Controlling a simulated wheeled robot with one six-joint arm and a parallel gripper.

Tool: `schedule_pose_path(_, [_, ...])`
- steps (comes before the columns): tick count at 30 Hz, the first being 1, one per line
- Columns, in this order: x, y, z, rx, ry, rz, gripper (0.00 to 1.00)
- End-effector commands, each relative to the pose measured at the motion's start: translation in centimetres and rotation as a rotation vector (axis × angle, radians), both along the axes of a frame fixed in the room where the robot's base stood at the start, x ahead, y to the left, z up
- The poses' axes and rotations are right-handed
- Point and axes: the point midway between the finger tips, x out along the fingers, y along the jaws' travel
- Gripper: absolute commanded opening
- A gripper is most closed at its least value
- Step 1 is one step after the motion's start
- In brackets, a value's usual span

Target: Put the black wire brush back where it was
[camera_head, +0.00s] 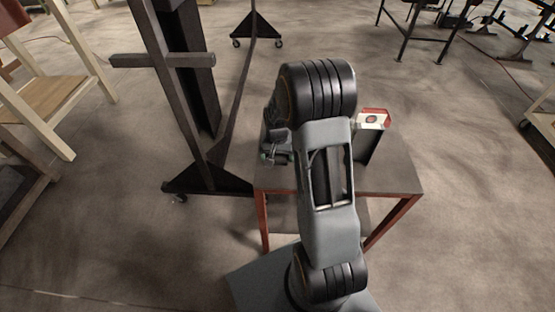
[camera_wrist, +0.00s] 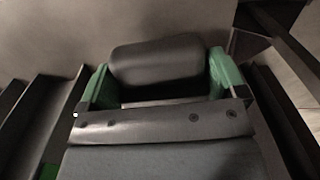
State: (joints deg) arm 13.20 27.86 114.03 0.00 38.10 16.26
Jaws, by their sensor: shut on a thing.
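My gripper (camera_wrist: 158,80) shows in the wrist view with a green-sided finger at left and another at right. It is shut on a dark, rounded block, which I take to be the black wire brush (camera_wrist: 156,60); no bristles show. In the head view my arm covers the middle of a small table (camera_head: 401,176), and only part of the wrist and gripper shows at the table's left side. The brush cannot be made out there. I cannot tell whether it touches anything below.
A box with a red and white top (camera_head: 372,119) stands on the table, right of my arm. A dark steel frame (camera_head: 190,90) on castors stands close to the table's left. The table's front right top is bare. A light wooden rack (camera_head: 50,95) is at far left.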

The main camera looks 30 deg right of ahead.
Motion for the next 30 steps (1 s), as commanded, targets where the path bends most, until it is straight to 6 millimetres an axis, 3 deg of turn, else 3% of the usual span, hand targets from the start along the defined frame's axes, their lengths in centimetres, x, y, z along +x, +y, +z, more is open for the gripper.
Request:
schedule_pose_path(6, [-0.1,0.0,-2.1,0.000,0.001,0.000,0.71])
schedule_pose_path(13, [-0.1,0.0,-2.4,0.000,0.001,0.000,0.71])
schedule_pose_path(14, [-0.1,0.0,-2.5,0.000,0.001,0.000,0.91])
schedule_pose_path(17, [-0.2,0.0,-2.5,0.001,0.002,0.000,1.00])
schedule_pose_path(26, [-0.2,0.0,-3.0,0.000,0.002,0.000,1.00])
schedule_pose_path(30, [0.0,-0.1,-0.9,-0.002,-0.005,0.000,1.00])
